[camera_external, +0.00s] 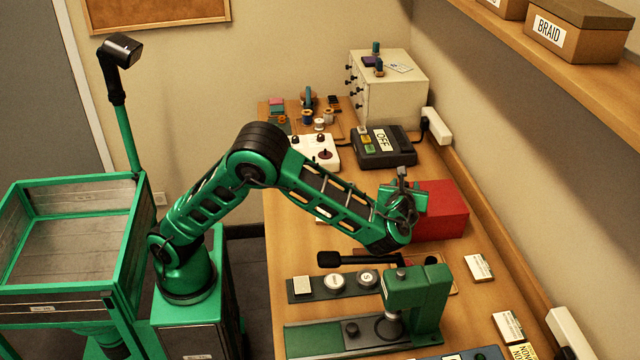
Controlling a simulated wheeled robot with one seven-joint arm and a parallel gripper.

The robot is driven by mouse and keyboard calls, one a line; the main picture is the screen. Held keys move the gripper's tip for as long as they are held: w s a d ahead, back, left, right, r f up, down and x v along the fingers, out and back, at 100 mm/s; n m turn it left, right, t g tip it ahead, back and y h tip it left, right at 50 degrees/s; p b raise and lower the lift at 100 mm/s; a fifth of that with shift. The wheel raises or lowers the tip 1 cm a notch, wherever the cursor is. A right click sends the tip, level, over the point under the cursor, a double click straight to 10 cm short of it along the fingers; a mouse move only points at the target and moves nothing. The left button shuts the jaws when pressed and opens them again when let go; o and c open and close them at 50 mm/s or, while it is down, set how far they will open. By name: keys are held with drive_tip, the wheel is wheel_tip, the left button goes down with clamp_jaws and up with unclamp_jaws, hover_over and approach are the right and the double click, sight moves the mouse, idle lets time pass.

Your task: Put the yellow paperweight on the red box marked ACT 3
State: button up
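The red box (446,208) sits on the wooden table against the right-hand side, behind my gripper. No ACT 3 marking can be read on it from this side. My gripper (408,200) is at the end of the green arm, in front of the box's left part and overlapping it in the picture. Its fingers are not clear, so I cannot tell whether it is open or holds anything. I cannot pick out a yellow paperweight; it may be hidden behind the gripper or arm.
A black device marked OFF (385,148) and a white control box (316,150) stand farther back. A cream drawer cabinet (392,88) is at the far end. A green press (418,300) and a strip with round pieces (335,284) are nearer. A shelf (540,70) overhangs right.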

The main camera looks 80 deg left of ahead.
sight(406, 185)
drive_tip(key=shift+r, duration=0.1)
drive_tip(key=shift+s+d+r, duration=0.1)
drive_tip(key=shift+d, duration=0.3)
drive_tip(key=v, duration=0.2)
drive_tip(key=shift+s+d+r, duration=0.1)
drive_tip(key=shift+d, duration=0.15)
wheel_tip(406, 185, up, 7)
drive_tip(key=shift+a, duration=0.2)
drive_tip(key=s+d+f+n+g+h, duration=0.1)
drive_tip(key=s+d+f+n+h, duration=0.3)
drive_tip(key=s, duration=1.2)
drive_tip(key=s+d+f+n+g+h, duration=0.2)
drive_tip(key=s+d+f+n+h, duration=0.2)
drive_tip(key=s, duration=1.2)
drive_tip(key=s+d+f+n+g+h, duration=0.2)
drive_tip(key=s+d+f+n+h, duration=0.2)
drive_tip(key=s, duration=1.1)
drive_tip(key=d+f+n, duration=0.1)
drive_tip(key=d+n, duration=0.2)
drive_tip(key=n, duration=0.1)
drive_tip(key=shift+s+f, duration=0.2)
drive_tip(key=shift+s, duration=0.2)
